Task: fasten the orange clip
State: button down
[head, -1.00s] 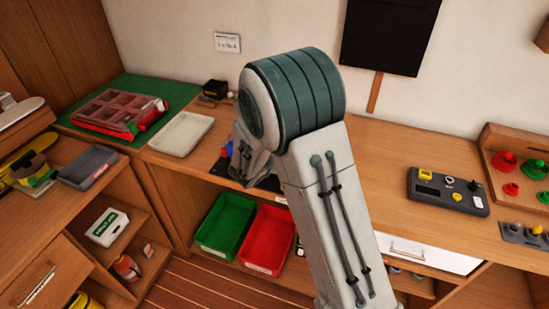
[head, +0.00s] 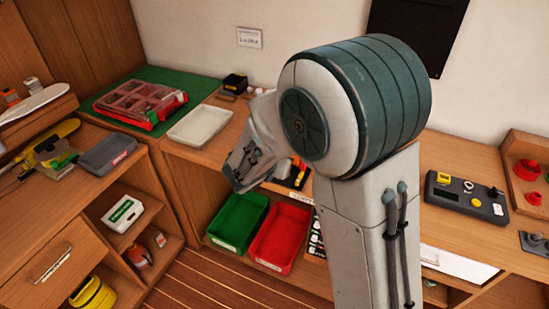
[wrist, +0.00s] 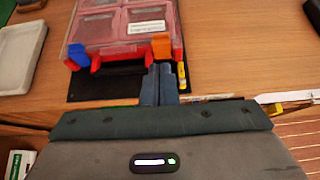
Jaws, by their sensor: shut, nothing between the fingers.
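In the wrist view a red case (wrist: 179,40) with a clear compartmented lid (wrist: 101,25) lies on a black mat (wrist: 88,88). The orange clip (wrist: 161,46) sits at the right of the case's front edge; I cannot tell whether it is latched. A blue clip (wrist: 78,54) sits at the left of that edge, with the red handle between them. My gripper (wrist: 158,72) is shut and empty, its fingertips in front of the case, just below the orange clip in the picture. In the head view my arm hides the gripper and most of this case.
A white tray (head: 201,125) is left of the mat. Another red case (head: 152,117) lies on a green mat (head: 188,84). Green (head: 238,222) and red (head: 281,238) bins sit on the shelf below. A grey control box (head: 465,194) stands to the right on the bench.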

jog(key=shift+r+v, duration=0.3)
jog(key=shift+v, duration=1.45)
jog(key=shift+w, duration=0.2)
jog(key=s+d+r+m+g+h, duration=0.1)
jog(key=s+d+r+m+g, duration=0.15)
jog(key=s+d+m, duration=0.35)
jog(key=s+d+r+m+g, duration=0.1)
jog(key=s+d+m+g, duration=0.2)
jog(key=d+m, duration=0.45)
jog(key=s+r+m+y, duration=0.1)
jog(key=s+m+y, duration=0.2)
jog(key=s+m, duration=0.3)
jog(key=s+r+m+g+y, duration=0.1)
jog(key=s+r+m+y, duration=0.1)
jog(key=s+m, duration=0.5)
jog(key=m+y, duration=0.1)
jog(key=m, duration=0.3)
